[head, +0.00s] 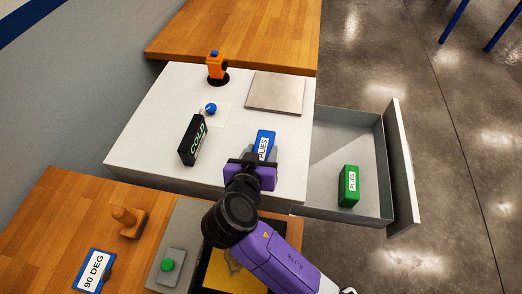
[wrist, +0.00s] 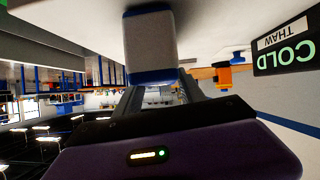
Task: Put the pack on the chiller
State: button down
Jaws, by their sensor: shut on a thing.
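My gripper (head: 254,163) is shut on a blue pack (head: 264,139) labelled "PLIES", over the front part of a white unit (head: 150,150). In the wrist view the pack (wrist: 150,45) is between the fingers and shows a pale face with blue edges. I cannot tell whether it touches the white top. A black "COLD" block (head: 194,141) stands left of the pack; in the wrist view the block (wrist: 287,48) also reads "THAW". A square grey metal plate (head: 275,93) lies on the white top behind the pack. No part is marked as the chiller.
A drawer (head: 334,127) stands open at right with a green "PLIES" pack (head: 349,186) inside. An orange device (head: 216,69) and a blue knob (head: 211,109) are on the white top. A wooden bench (head: 55,205) in front holds a "90 DEG" sign (head: 95,270) and a green button (head: 167,265).

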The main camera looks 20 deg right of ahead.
jog(key=c, duration=0.7)
grip_release()
jog(key=shift+f, duration=0.1)
jog(key=shift+r, duration=0.2)
jog(key=b+v, duration=0.1)
jog(key=v, duration=1.1)
